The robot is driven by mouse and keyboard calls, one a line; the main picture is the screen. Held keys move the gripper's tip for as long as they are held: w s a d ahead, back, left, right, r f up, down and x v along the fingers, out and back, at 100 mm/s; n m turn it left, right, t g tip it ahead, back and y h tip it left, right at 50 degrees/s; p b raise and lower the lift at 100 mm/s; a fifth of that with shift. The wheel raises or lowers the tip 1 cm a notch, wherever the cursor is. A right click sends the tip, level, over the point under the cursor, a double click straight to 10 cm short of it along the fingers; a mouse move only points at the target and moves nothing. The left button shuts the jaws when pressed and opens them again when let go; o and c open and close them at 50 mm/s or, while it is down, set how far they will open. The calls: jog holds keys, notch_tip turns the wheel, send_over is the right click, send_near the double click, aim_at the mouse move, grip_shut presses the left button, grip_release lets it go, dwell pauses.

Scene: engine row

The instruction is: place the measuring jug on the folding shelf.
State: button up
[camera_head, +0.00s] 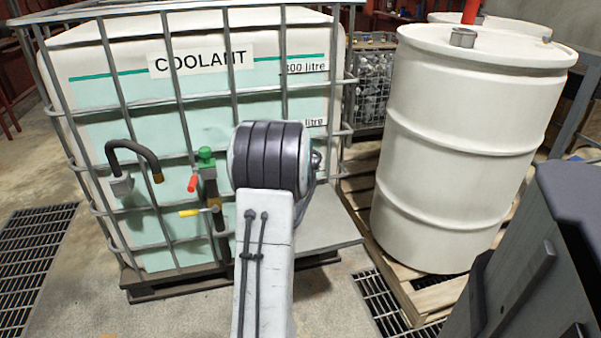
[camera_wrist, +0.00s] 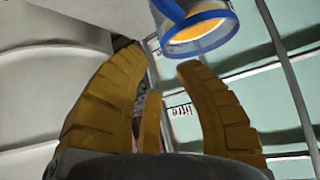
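A clear measuring jug (camera_wrist: 203,28) with a blue rim and an orange patch showing inside it is at the top of the wrist view, cut off by the frame edge. My gripper (camera_wrist: 158,60) has its yellow-brown fingers spread apart with nothing between them. The jug is beyond the fingertips, up and to the right, apart from them in the picture. I cannot tell what the jug rests on or hangs from. In the head view my arm hides the gripper and the jug. The folding shelf (camera_head: 325,222) is a flat grey plate at the coolant tank's lower right front, partly behind my arm, its visible part bare.
The caged coolant tank (camera_head: 150,100) fills the left, with a hose (camera_head: 135,150) and a green valve (camera_head: 206,157) on its front. A white drum (camera_head: 465,150) stands on a wooden pallet (camera_head: 435,298) to the right. A grey cabinet-like thing (camera_head: 530,265) is near at lower right.

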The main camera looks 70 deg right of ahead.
jog(key=shift+p+v, duration=0.4)
jog(key=shift+v, duration=0.55)
jog(key=w+a+r+n+t+y, duration=0.2)
jog(key=w+a+n, duration=0.1)
jog(key=w+a, duration=0.85)
jog(key=w+a+r+n+y, duration=0.1)
jog(key=w+a+n+y, duration=0.15)
jog(key=a, duration=0.75)
jog(key=w+a+r+n+y, duration=0.1)
jog(key=a+n, duration=0.2)
jog(key=a, duration=0.7)
jog(key=s+a+n+y, duration=0.1)
jog(key=s+a+n, duration=0.1)
jog(key=s+a, duration=0.2)
jog(key=s+a+f+n+g+y, duration=0.1)
jog(key=s+a+n, duration=0.2)
jog(key=a, duration=0.8)
jog(key=s+a+n+g+y, duration=0.1)
jog(key=s+a+n, duration=0.1)
jog(key=s+a, duration=0.3)
jog(key=a, duration=0.2)
jog(key=shift+s+a+f, duration=0.15)
jog(key=shift+a+f, duration=0.05)
jog(key=shift+a, duration=0.05)
